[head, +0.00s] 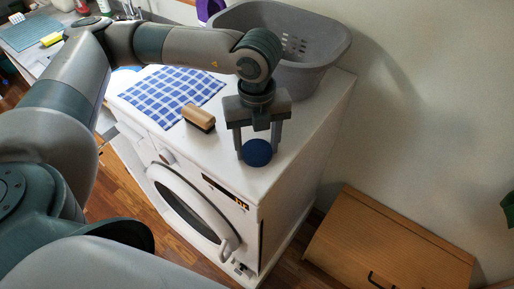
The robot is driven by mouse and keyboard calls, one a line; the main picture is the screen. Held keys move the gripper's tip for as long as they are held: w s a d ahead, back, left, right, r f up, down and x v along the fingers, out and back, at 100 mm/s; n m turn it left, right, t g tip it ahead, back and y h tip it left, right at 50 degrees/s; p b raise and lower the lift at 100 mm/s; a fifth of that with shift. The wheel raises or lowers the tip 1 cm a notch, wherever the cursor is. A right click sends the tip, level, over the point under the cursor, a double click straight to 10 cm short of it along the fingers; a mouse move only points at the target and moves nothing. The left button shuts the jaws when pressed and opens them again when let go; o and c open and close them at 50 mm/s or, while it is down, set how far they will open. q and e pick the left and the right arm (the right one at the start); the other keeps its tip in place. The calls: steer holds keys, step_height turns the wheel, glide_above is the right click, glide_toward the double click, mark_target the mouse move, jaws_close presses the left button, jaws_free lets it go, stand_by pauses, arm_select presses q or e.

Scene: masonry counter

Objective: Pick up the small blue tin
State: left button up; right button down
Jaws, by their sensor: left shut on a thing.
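The small blue tin (257,153) is a round, dark blue thing near the front right part of the white machine's top. My left gripper (258,145) points down over it, and its two fingers are shut on the tin, one on each side. I cannot tell whether the tin rests on the top or is held just above it. My right gripper is not in view.
A wooden brush (200,117) and a blue checked cloth (172,94) lie left of the gripper on the white machine (262,184). A grey laundry basket (325,45) stands behind. A wooden cabinet (390,240) is at lower right.

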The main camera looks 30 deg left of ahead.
mark_target(259, 153)
arm_select(q)
steer(key=shift+r, duration=0.1)
steer(key=shift+r+b, duration=0.75)
steer(key=shift+r, duration=0.05)
steer(key=shift+s+d+r+b, duration=0.1)
steer(key=shift+d+r+b, duration=0.2)
steer(key=shift+r, duration=0.35)
steer(key=shift+s+d+r+b, duration=0.1)
steer(key=shift+r+b, duration=0.3)
steer(key=shift+r, duration=0.2)
steer(key=s+d+r+b, duration=0.4)
steer(key=s+d+r, duration=0.2)
steer(key=d, duration=0.2)
steer(key=shift+s+d+r, duration=0.25)
steer(key=shift+d+r, duration=0.1)
steer(key=shift+r, duration=0.05)
